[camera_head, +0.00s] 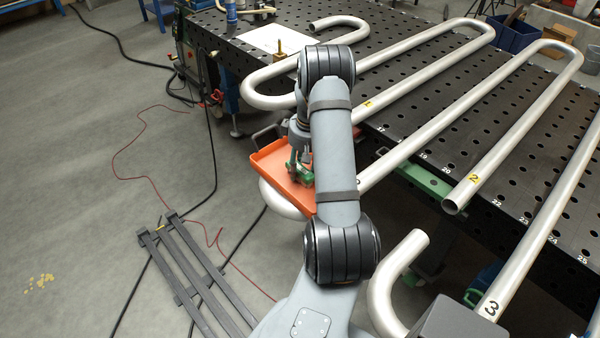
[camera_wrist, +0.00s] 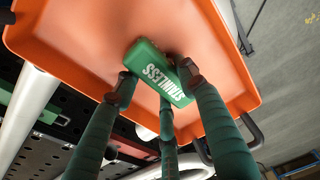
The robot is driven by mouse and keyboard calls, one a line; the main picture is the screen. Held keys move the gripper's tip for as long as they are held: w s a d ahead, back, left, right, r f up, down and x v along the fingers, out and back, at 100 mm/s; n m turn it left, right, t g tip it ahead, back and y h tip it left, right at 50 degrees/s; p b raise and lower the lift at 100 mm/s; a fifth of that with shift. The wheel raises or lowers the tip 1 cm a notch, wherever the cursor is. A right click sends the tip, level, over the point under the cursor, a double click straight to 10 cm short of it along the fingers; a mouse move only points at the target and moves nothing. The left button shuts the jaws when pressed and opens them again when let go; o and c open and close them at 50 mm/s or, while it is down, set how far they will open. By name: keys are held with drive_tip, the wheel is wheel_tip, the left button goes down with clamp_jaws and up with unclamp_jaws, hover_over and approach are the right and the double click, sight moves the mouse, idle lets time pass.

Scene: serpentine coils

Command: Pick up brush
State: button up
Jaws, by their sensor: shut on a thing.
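The brush (camera_wrist: 148,62) shows in the wrist view as a green block with white lettering that reads "STAINLESS". It is over or in an orange tray (camera_wrist: 80,30). The dark green fingers of my gripper (camera_wrist: 160,78) are closed around the block, one on each side and one along its lettered face. In the head view, my gripper (camera_head: 300,168) is low in the orange tray (camera_head: 265,163), partly hidden by my arm. The brush cannot be told apart from the green fingers there. I cannot tell whether the brush still touches the tray floor.
The tray has raised walls and dark handles and sits at the near edge of a black perforated table (camera_head: 400,100). Long bent steel pipes (camera_head: 440,70) lie across the table. A dark metal frame (camera_head: 190,265) is on the grey floor at left, with loose cables nearby.

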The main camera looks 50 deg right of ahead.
drive_tip(key=shift+c, duration=1.3)
drive_tip(key=shift+w+r, duration=0.1)
drive_tip(key=shift+r, duration=0.3)
drive_tip(key=r, duration=0.1)
drive_tip(key=r+b, duration=0.1)
drive_tip(key=s+d+r+b, duration=0.1)
drive_tip(key=shift+r, duration=0.4)
drive_tip(key=s+d+r+b, duration=0.1)
drive_tip(key=s+d+r, duration=0.4)
drive_tip(key=s, duration=0.4)
drive_tip(key=shift+d+r, duration=0.2)
drive_tip(key=shift+r, duration=0.5)
drive_tip(key=o, duration=0.6)
drive_tip(key=shift+w, duration=0.1)
drive_tip(key=c, duration=0.4)
